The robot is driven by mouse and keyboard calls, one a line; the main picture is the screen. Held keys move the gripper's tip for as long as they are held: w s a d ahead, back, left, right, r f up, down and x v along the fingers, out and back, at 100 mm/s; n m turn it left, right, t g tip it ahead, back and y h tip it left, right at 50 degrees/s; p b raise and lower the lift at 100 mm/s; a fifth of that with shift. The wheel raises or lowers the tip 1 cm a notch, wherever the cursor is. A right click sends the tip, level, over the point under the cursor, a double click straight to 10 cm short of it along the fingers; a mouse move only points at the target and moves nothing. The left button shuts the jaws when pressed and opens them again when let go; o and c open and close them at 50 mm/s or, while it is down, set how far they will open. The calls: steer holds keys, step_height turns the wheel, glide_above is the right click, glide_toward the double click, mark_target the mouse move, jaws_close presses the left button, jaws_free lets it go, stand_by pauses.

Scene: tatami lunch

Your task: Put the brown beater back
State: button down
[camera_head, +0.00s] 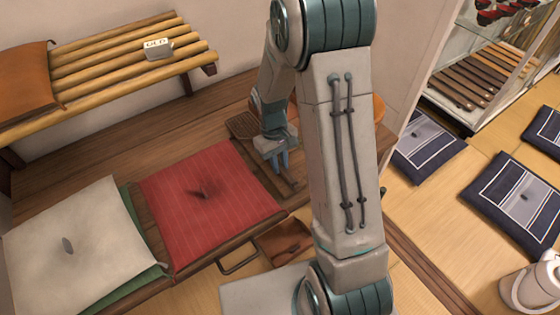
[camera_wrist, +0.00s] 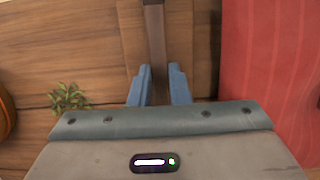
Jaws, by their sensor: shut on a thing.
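The handle runs up and out of that view, over a lighter brown board. In the head view a brown ribbed paddle (camera_head: 242,124), likely the beater's head, shows just left of my gripper. My arm hides part of this area, and I cannot tell whether the beater touches the surface below.
A white cushion (camera_head: 75,245) lies on a green one (camera_head: 150,275), left of the red cushion. A slatted bench (camera_head: 130,65) bears a small sign (camera_head: 157,47). A brown item (camera_head: 285,242) lies in front. Blue cushions (camera_head: 425,148) lie on the mats at right. A plant (camera_wrist: 68,98) shows in the wrist view.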

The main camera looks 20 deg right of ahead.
steer(key=c, duration=1.3)
jaws_free()
steer(key=shift+r, duration=0.1)
steer(key=d+v, duration=0.1)
steer(key=v, duration=1.2)
steer(key=s+r+m+t+p, duration=0.1)
steer(key=s+r, duration=0.3)
steer(key=s, duration=0.1)
steer(key=s+r+m+t+p, duration=0.1)
steer(key=s+r+t+p, duration=0.1)
steer(key=s, duration=0.4)
steer(key=s+r+m+t+p, duration=0.1)
steer(key=s+r+t, duration=0.1)
steer(key=s+r, duration=0.3)
steer(key=shift+s+a+r+m+y+p, duration=0.1)
steer(key=shift+s+r+m+y+p, duration=0.25)
steer(key=shift+s, duration=0.35)
